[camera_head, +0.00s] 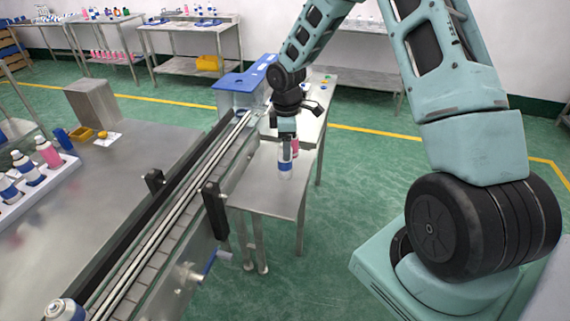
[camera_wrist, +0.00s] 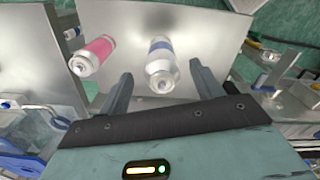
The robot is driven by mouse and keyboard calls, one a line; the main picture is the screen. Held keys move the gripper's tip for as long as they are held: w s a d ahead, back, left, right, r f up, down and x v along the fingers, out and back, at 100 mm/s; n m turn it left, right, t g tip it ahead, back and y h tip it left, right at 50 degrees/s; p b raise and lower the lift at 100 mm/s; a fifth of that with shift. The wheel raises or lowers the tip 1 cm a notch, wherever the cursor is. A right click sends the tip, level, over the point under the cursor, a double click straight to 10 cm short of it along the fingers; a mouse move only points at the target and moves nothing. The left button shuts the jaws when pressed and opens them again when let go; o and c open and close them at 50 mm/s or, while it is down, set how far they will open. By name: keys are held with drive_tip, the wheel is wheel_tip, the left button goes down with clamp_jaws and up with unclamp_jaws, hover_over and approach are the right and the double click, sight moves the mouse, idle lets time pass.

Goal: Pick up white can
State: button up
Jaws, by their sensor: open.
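The white can (camera_head: 285,170) with a blue band stands upright on the small steel table beside the conveyor. In the wrist view the white can (camera_wrist: 161,66) lies between and just beyond the fingertips. My gripper (camera_head: 287,141) is above the can in the head view and hides part of its top. In the wrist view my gripper (camera_wrist: 160,80) is open, with one finger on each side of the can. I cannot tell whether the fingers touch it.
A pink can (camera_wrist: 92,56) stands close to the left of the white can on the same small table (camera_head: 262,187). The conveyor (camera_head: 180,210) runs along the table's left side. A blue-topped machine (camera_head: 245,78) stands behind. A rack of cans (camera_head: 40,185) is at far left.

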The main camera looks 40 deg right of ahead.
drive_tip(key=shift+a+f+p, duration=0.15)
drive_tip(key=shift+f+p, duration=0.65)
drive_tip(key=shift+f, duration=1.5)
drive_tip(key=c, duration=1.1)
